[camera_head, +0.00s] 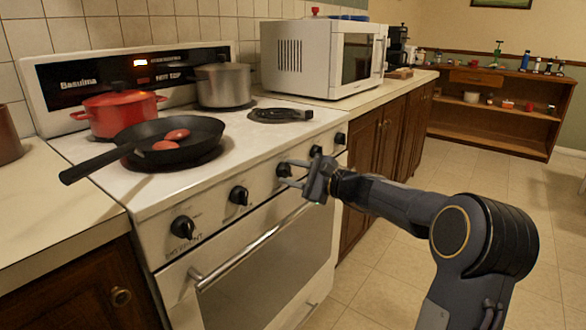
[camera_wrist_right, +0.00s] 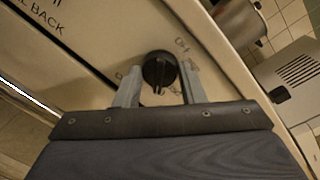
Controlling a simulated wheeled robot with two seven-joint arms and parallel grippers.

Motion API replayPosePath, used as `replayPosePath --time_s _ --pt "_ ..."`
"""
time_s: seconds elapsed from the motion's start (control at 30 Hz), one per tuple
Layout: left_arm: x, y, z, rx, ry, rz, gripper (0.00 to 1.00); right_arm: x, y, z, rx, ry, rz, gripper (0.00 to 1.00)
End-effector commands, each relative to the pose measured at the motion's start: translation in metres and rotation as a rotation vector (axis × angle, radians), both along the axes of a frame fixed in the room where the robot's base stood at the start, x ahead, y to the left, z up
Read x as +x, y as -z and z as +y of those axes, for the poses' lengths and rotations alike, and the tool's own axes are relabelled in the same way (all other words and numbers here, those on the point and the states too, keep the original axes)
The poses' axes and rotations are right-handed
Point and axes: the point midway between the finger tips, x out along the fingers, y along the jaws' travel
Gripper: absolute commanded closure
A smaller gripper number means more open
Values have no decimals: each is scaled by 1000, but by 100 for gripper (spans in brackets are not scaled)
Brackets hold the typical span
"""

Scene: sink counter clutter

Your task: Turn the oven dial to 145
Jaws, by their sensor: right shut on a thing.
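A row of black dials runs along the white stove's front panel. My right gripper (camera_head: 289,175) reaches in from the right and is shut on the middle dial (camera_head: 284,169). In the right wrist view the two fingers (camera_wrist_right: 160,85) stand on either side of this round black dial (camera_wrist_right: 159,69), whose raised grip shows between them. Small dark markings surround it, but no number can be read. The oven door (camera_head: 265,275) below is closed. My left gripper is not in view.
A long oven handle (camera_head: 245,248) runs below the dials. On the stovetop stand a black pan (camera_head: 195,133) with red food, a red pot (camera_head: 118,112) and a steel pot (camera_head: 222,85). A microwave (camera_head: 315,60) sits on the counter behind. Floor at right is clear.

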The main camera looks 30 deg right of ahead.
Motion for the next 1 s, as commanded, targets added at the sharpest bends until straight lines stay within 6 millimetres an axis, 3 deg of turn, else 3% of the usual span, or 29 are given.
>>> replayPosePath --time_s 0.7,0.73,0.9,1.0 --pt "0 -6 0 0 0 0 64 0 2 -1 74 1 33 87" --pt "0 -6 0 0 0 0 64 0 2 -1 74 1 33 63" --pt "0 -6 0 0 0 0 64 0 1 -1 73 1 32 42" --pt "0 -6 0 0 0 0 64 0 1 0 73 1 31 42"
